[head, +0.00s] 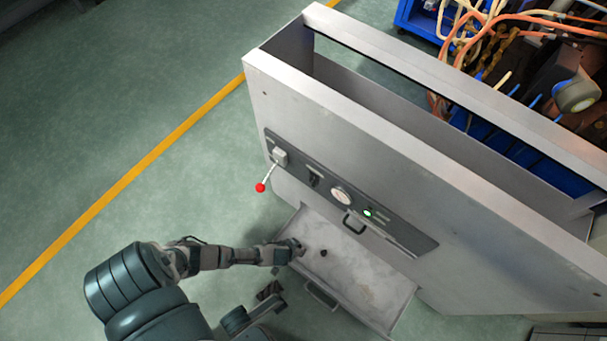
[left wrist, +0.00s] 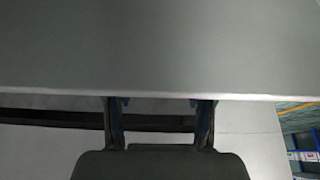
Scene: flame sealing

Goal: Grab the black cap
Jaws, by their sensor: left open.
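The black cap (head: 323,253) is a small dark piece on the pale metal tray (head: 365,285) in the head view. My left gripper (head: 297,247) is at the tray's left edge, a short way left of the cap and apart from it. In the left wrist view its two dark fingers (left wrist: 160,118) are spread with nothing between them. The cap cannot be made out in that view. Dark arm parts of mine show low in the head view, by the tray's front left; the state of any gripper there is unclear.
A grey metal cabinet (head: 345,130) rises behind the tray. Its panel carries a red-knobbed lever (head: 261,187), a gauge (head: 340,196) and a green light (head: 368,212). Handles sit above and in front of the tray. Cables and blue bins lie at upper right. Open floor lies left.

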